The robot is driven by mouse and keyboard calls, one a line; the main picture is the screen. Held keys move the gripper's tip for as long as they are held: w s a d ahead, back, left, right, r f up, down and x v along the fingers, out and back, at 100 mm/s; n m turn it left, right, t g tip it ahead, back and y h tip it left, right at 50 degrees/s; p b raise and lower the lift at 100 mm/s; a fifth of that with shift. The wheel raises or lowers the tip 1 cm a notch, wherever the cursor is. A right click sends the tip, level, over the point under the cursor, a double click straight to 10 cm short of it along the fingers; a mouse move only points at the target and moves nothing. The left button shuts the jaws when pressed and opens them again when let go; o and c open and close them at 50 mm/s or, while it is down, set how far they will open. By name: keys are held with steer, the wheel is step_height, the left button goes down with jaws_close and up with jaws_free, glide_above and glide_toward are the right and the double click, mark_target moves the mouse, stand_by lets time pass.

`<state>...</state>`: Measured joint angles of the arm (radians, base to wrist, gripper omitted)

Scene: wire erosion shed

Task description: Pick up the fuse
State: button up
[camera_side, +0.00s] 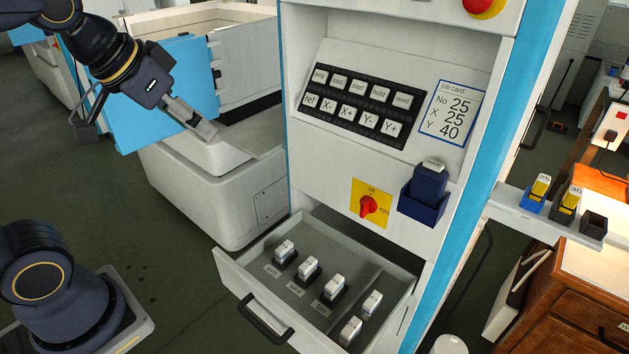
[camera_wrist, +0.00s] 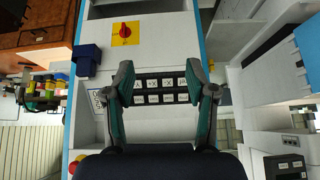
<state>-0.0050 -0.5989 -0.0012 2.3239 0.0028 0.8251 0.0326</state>
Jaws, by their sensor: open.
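Several small white blocks that look like fuses sit in an open grey drawer (camera_side: 233,278) at the bottom of the machine, in the side view. Three stand in a row in dark holders with small labels: left (camera_side: 284,250), middle (camera_side: 307,267) and right (camera_side: 333,286). Two more, one farther back (camera_side: 372,302) and one nearer (camera_side: 350,329), are at the drawer's right end. I cannot tell which is the fuse meant. My gripper (camera_side: 207,130) is open and empty, up and left of the drawer. In the wrist view my gripper (camera_wrist: 159,66) faces the machine panel; no drawer shows there.
A black keypad (camera_side: 362,107), a red rotary switch (camera_side: 369,205) and a dark blue holder (camera_side: 424,201) are on the machine front above the drawer. The drawer handle (camera_side: 265,318) juts forward. A shelf (camera_side: 500,203) with yellow-topped pieces is at right. A blue door (camera_side: 165,90) stands behind my gripper.

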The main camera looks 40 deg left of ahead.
steer(key=w+f, duration=0.1)
steer(key=w, duration=0.7)
steer(key=g, duration=0.7)
glide_above(284, 246)
steer(key=f, duration=4.1)
steer(key=shift+w+a+f, duration=0.1)
steer(key=shift+w+a, duration=0.15)
steer(key=shift+w, duration=0.05)
steer(key=shift+s+d+f, duration=0.15)
steer(key=shift+s+f, duration=0.05)
steer(key=shift+f, duration=1.2)
steer(key=shift+s+d+f, duration=0.1)
steer(key=shift+s+f, duration=0.05)
steer(key=shift+f, duration=1.2)
steer(key=shift+c, duration=0.3)
jaws_close()
